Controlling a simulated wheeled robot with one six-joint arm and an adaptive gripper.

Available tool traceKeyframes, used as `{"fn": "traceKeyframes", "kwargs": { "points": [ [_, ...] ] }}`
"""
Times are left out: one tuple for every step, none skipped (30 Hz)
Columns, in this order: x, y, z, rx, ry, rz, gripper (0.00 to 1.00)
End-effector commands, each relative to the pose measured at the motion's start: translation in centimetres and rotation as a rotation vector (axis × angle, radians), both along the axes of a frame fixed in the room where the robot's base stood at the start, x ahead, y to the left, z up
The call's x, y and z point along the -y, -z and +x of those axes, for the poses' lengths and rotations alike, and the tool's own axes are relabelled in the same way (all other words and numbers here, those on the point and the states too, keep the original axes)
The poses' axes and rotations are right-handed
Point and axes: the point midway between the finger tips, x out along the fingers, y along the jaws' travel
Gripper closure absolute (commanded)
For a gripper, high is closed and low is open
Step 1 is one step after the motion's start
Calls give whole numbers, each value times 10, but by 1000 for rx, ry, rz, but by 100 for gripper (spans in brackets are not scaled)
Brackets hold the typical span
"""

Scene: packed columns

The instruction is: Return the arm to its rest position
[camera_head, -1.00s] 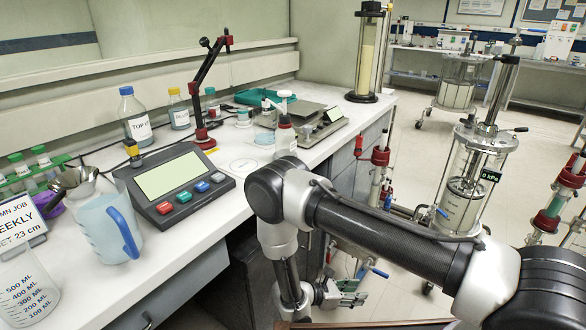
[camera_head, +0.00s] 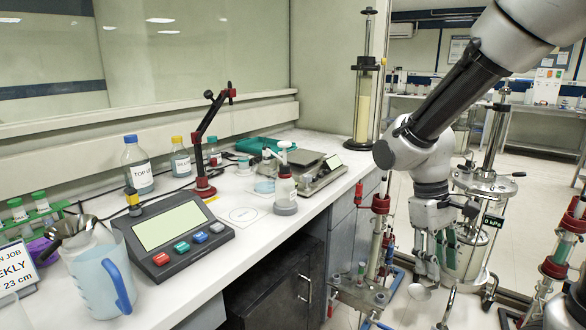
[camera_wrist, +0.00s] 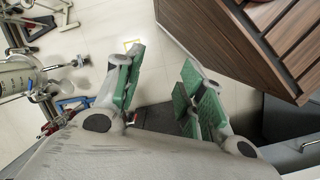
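My arm comes in from the upper right of the head view and bends downward at its wrist. My gripper (camera_head: 435,262) hangs pointing down beyond the bench's front edge, in front of the floor-standing columns. In the wrist view my gripper (camera_wrist: 163,78) has its green-padded fingers spread apart. Only floor shows between them, so it is open and empty.
The white bench (camera_head: 190,285) holds a blue-handled jug (camera_head: 95,275), a keypad console (camera_head: 175,235) and bottles. A red-clamped column (camera_head: 379,235) and a steel vessel column (camera_head: 470,225) stand near my gripper. A brown slatted wooden piece (camera_wrist: 245,35) fills the wrist view's upper right.

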Motion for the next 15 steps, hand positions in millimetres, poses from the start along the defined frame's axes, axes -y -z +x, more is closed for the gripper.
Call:
{"fn": "traceKeyframes", "kwargs": {
  "points": [
    [7, -15, -9, 56, 51, 39, 61],
    [10, -22, -14, 86, 81, 62, 61],
    [14, -32, -22, 127, 117, 89, 61],
    [17, -39, -27, 160, 146, 110, 61],
    [21, -46, -32, 192, 171, 128, 61],
    [25, -55, -39, 237, 203, 151, 61],
    [29, -62, -44, 273, 226, 166, 61],
    [33, -68, -48, 306, 246, 178, 61],
    [38, -77, -53, 353, 269, 190, 61],
    [43, -83, -57, 388, 285, 197, 61],
    [47, -90, -60, 423, 297, 203, 61],
    [52, -98, -63, 466, 316, 208, 61],
    [55, -104, -66, 496, 327, 212, 61],
    [58, -110, -67, 524, 339, 216, 61],
    [61, -116, -70, 555, 351, 219, 61]
  ]
}}
